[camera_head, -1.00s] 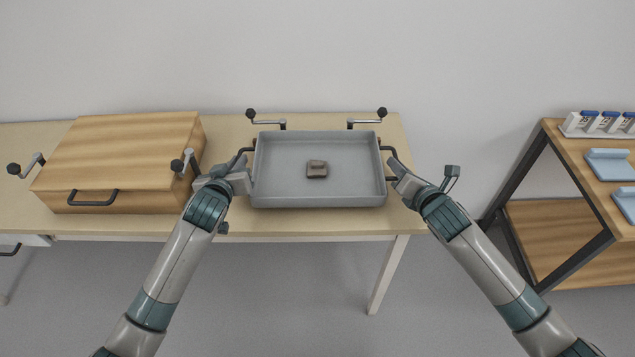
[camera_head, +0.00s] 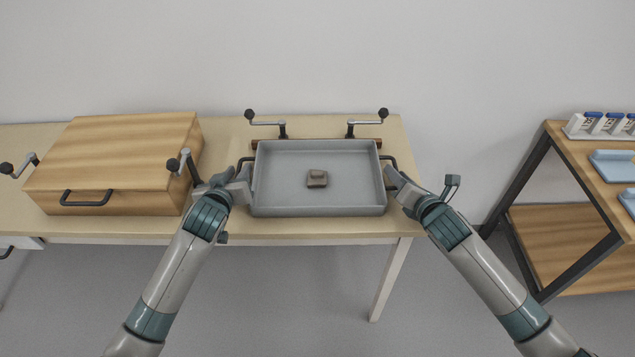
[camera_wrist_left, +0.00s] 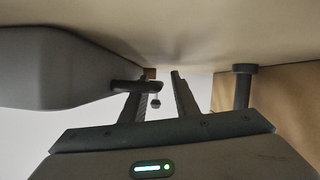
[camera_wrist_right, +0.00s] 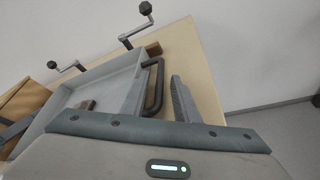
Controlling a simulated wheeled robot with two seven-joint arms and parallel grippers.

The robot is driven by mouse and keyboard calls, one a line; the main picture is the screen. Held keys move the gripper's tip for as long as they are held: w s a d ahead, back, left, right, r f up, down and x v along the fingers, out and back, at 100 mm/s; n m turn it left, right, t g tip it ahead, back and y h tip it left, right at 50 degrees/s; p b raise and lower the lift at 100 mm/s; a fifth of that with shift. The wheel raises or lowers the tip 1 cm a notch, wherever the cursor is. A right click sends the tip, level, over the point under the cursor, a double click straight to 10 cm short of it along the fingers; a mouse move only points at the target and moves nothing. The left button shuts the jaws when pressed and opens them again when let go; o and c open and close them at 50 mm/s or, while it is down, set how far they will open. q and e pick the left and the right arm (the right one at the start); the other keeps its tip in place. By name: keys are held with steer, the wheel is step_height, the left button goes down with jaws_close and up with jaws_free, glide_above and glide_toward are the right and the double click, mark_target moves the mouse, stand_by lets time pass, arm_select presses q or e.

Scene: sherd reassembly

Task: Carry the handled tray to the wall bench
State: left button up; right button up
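The grey handled tray (camera_head: 270,198) is on or just above the pale wall bench (camera_head: 225,140); I cannot tell if it touches. A small brown sherd (camera_head: 317,179) lies in it. Dark handles stick out from its left and right sides. My right gripper (camera_head: 393,176) is at the right handle; the right wrist view shows the handle (camera_wrist_right: 157,85) between spread fingers.
A wooden box (camera_head: 110,150) with a dark front handle stands at the left of the bench. Crank clamps (camera_head: 282,129) stand behind the tray, by a wooden strip. At right, a shelf unit (camera_head: 540,165) holds a rack of small bottles (camera_head: 600,124) and blue trays (camera_head: 612,166).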

arm_select(q)
steer(key=shift+s+d, duration=0.1)
steer(key=shift+v, duration=3.95)
arm_select(e)
steer(key=shift+a, duration=0.1)
arm_select(q)
steer(key=shift+r, duration=0.1)
arm_select(e)
steer(key=shift+r, duration=0.1)
